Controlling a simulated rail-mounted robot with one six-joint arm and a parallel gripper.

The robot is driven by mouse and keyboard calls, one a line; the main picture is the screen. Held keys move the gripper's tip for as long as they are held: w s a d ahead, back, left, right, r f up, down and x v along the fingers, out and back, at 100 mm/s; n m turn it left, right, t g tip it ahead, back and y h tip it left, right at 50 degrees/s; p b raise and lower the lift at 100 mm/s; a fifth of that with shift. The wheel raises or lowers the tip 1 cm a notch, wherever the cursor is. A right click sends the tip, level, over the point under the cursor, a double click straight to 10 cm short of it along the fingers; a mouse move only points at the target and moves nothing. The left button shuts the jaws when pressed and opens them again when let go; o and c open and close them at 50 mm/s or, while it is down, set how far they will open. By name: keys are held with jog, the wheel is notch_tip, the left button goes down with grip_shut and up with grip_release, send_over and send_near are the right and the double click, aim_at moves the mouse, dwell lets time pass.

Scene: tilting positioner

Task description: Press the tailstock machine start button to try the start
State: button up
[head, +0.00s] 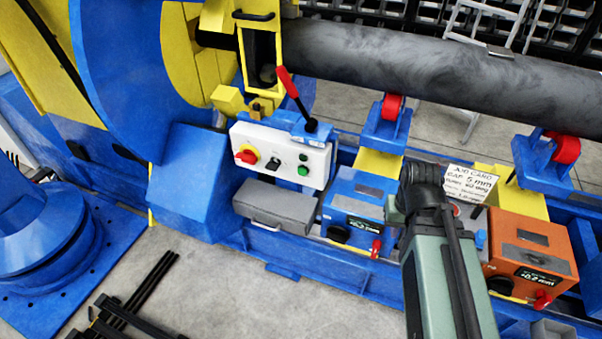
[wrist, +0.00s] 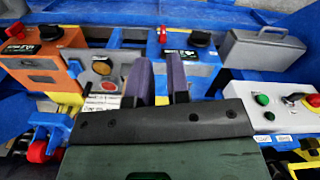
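A white control box (head: 280,155) stands left of centre in the head view. Its front carries a green button (head: 303,170), a darker round element (head: 303,157) above it, a black selector (head: 272,163) and a red mushroom button (head: 246,156) on yellow. In the wrist view the same green button (wrist: 262,99) is at the right. My gripper (wrist: 161,60) shows two dark purple fingers apart with nothing between them. In the head view its dark end (head: 420,180) is right of the control box, clear of the green button. The fingertips are not clear there.
A red-handled lever (head: 290,95) rises behind the control box. A grey case (head: 275,205), a blue welder box (head: 352,210) and an orange welder box (head: 528,255) stand in front. A large pipe (head: 420,75) spans the back.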

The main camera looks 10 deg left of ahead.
grip_shut()
dwell(0.5)
dwell(0.8)
